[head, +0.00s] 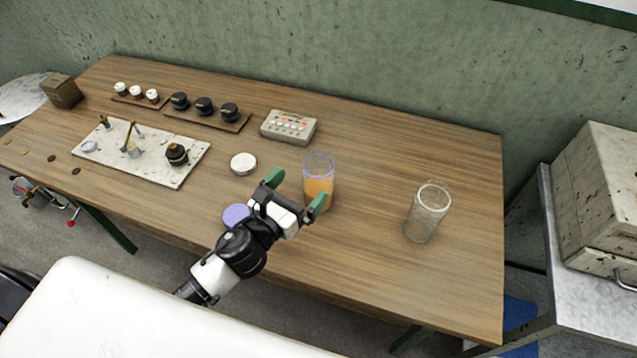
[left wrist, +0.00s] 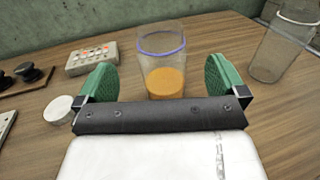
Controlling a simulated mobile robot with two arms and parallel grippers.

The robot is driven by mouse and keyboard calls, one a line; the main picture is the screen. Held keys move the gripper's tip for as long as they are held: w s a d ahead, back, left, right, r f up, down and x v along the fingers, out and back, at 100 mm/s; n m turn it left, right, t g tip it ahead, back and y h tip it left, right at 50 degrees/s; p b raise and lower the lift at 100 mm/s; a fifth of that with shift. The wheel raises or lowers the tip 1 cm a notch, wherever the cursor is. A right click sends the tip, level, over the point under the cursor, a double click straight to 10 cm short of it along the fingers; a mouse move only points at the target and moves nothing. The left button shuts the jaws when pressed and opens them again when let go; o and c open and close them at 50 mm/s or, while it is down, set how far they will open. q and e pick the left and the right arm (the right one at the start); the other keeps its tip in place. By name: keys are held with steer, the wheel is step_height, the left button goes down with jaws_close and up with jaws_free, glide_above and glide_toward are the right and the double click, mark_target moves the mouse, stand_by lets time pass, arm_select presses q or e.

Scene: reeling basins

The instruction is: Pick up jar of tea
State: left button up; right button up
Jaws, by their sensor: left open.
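The jar of tea (head: 319,185) is a clear glass with a purple rim band and orange liquid inside. It stands upright on the wooden table. My left gripper (head: 296,190) has its green fingers spread and reaches toward the jar from the front left. In the left wrist view the jar (left wrist: 164,75) shows beyond and between the two open fingertips (left wrist: 161,85); its base is partly hidden by the gripper. I cannot tell whether a finger touches it. My right gripper is not in view.
An empty clear jar (head: 427,213) stands to the right. A white lid (head: 243,163) and a purple lid (head: 236,214) lie left of the tea. A grey button box (head: 288,127) sits behind. The table's (head: 450,150) back right is clear.

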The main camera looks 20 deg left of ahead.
mark_target(310, 199)
arm_select(q)
step_height(310, 199, down, 8)
steer(key=b, duration=0.2)
steer(key=shift+f+b, duration=0.15)
steer(key=shift+b, duration=0.25)
steer(key=shift+w+d+r+p, duration=0.2)
steer(key=shift+w+r+p, duration=0.25)
steer(key=shift+w, duration=0.1)
steer(key=shift+w+d+f, duration=0.2)
steer(key=shift+w+f, duration=0.05)
steer(key=shift+w, duration=0.35)
steer(key=p+x, duration=0.1)
steer(key=x, duration=0.3)
steer(key=shift+w+r, duration=0.1)
steer(key=shift+w, duration=0.05)
steer(key=shift+w+d, duration=0.15)
steer(key=shift+w, duration=0.3)
steer(key=shift+s, duration=0.1)
steer(key=c, duration=1.1)
steer(key=shift+r, duration=0.15)
